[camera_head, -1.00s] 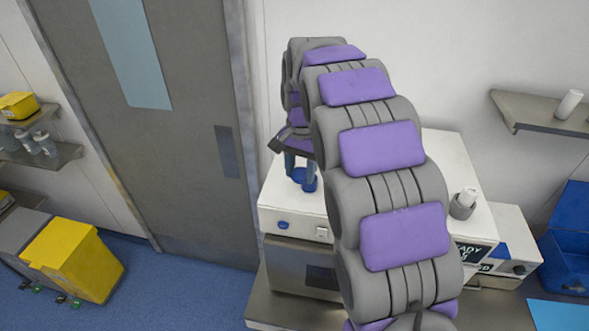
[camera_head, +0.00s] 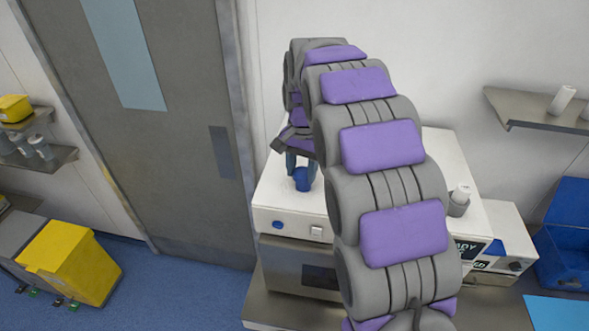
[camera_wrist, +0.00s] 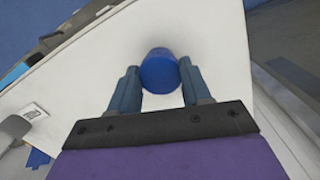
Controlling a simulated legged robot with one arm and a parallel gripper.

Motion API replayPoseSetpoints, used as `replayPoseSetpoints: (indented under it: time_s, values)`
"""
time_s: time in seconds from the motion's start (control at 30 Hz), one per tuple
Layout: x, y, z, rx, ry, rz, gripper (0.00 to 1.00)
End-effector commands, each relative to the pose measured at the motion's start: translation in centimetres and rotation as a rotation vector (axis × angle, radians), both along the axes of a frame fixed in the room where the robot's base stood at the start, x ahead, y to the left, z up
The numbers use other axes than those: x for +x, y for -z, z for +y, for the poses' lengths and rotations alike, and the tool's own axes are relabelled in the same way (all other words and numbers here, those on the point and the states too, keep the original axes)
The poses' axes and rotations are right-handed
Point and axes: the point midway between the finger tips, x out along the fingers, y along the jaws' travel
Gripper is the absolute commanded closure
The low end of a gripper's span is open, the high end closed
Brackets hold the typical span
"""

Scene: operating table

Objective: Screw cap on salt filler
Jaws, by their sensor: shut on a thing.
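A blue round cap (camera_head: 302,182) is between the fingers of my gripper (camera_head: 301,174), over the left part of the white machine top (camera_head: 275,187). In the wrist view the blue cap (camera_wrist: 160,70) shows at the fingertips of my gripper (camera_wrist: 160,76), one finger on each side. My gripper is shut on the cap. The salt filler opening is not visible; the cap and fingers may hide it. I cannot tell whether the cap rests on the filler or is held above it.
My arm covers the middle of the machine top. A white bottle in a grey holder (camera_head: 459,201) stands at its right. A steel shelf (camera_head: 530,108) is at the upper right, a blue bin (camera_head: 568,240) lies below it, and a grey door (camera_head: 185,120) is at the left.

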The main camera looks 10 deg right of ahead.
Motion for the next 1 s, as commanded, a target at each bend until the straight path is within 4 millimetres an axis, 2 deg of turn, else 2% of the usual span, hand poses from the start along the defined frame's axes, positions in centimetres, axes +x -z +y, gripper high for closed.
replayPoseSetpoints:
  time_s: [1.0]
  values:
    - [-0.06, 1.09, -0.47, -0.007, -0.001, 0.016, 1.00]
